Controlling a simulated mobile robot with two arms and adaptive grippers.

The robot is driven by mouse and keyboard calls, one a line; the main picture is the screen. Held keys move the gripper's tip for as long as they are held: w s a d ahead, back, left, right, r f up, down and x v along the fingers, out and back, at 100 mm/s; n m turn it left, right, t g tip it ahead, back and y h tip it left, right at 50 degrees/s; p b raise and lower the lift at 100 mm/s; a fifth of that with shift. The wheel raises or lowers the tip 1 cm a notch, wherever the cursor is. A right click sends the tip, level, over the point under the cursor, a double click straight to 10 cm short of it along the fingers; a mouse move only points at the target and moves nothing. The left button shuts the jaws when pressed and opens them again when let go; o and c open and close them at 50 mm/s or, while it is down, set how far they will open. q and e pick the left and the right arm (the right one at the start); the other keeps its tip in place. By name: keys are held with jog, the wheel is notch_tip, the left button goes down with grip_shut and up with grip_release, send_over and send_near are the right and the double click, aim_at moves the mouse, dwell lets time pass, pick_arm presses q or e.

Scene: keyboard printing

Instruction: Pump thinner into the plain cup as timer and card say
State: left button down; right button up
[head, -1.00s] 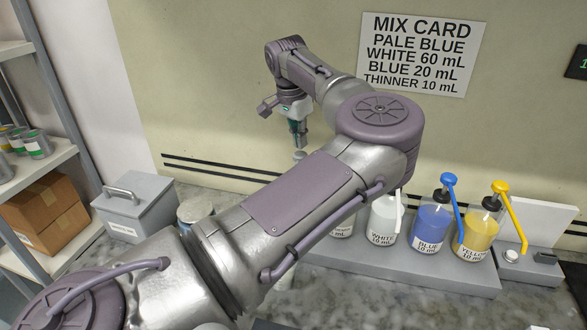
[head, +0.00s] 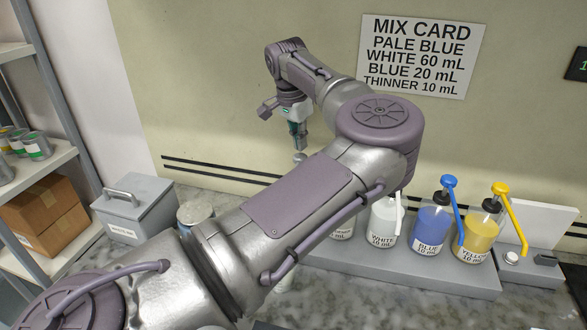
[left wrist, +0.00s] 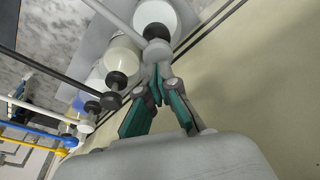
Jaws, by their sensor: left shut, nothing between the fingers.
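My left gripper (head: 299,143) is shut and empty, pointing down over a grey pump head (head: 300,158). In the left wrist view the closed fingertips (left wrist: 158,82) are at or just above that grey pump head (left wrist: 157,52); whether they touch it I cannot tell. Its bottle (left wrist: 155,14) is pale, and its label is hidden. My left arm hides much of the bottle row in the head view. The mix card (head: 420,55) reads pale blue, white 60 mL, blue 20 mL, thinner 10 mL. The timer (head: 578,64) is cut off at the right edge.
White (head: 384,222), blue (head: 434,226) and yellow (head: 478,232) pump bottles stand on a grey stand (head: 420,268). A black-headed pump bottle (left wrist: 122,55) is beside the grey-headed one. A lidded grey box (head: 135,210) and a can (head: 196,210) stand left.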

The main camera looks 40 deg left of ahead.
pick_arm(q)
jog(key=shift+f, duration=0.1)
jog(key=shift+f+b, duration=1.5)
jog(key=shift+f, duration=0.35)
jog(key=shift+r+p, duration=0.75)
jog(key=shift+r, duration=0.5)
notch_tip(320, 180, up, 7)
jog(key=p, duration=0.4)
